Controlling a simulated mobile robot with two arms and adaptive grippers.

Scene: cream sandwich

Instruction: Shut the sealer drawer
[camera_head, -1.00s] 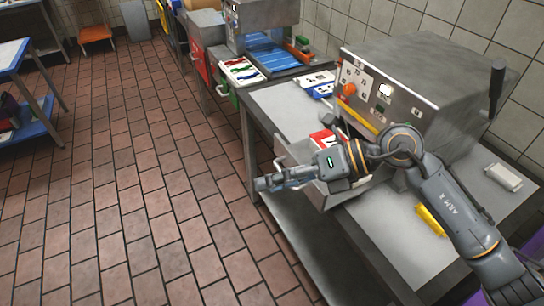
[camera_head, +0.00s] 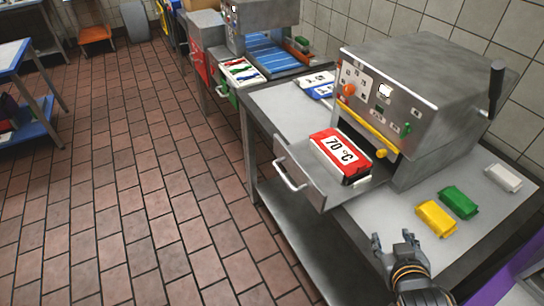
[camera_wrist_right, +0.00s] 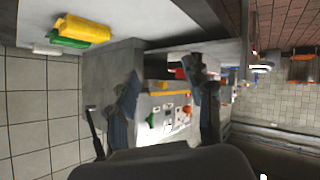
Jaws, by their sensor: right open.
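The sealer (camera_head: 425,90) is a grey metal box on a steel table, with a control panel on its front and a black lever at its right. Its drawer (camera_head: 318,185) is pulled out toward the front left, with a metal handle (camera_head: 290,177) on its front. A red block marked 70 °C (camera_head: 340,154) sits in the drawer. My right gripper (camera_head: 395,240) is open and empty, low in the head view, in front of the table and right of the drawer. In the right wrist view the gripper's fingers (camera_wrist_right: 166,100) are apart, with the sealer's panel beyond. My left gripper is out of view.
A yellow block (camera_head: 436,218), a green block (camera_head: 459,202) and a white block (camera_head: 503,177) lie on the table right of the sealer. Blue and white cards (camera_head: 315,84) lie at its left. Open tiled floor (camera_head: 150,190) lies left of the drawer.

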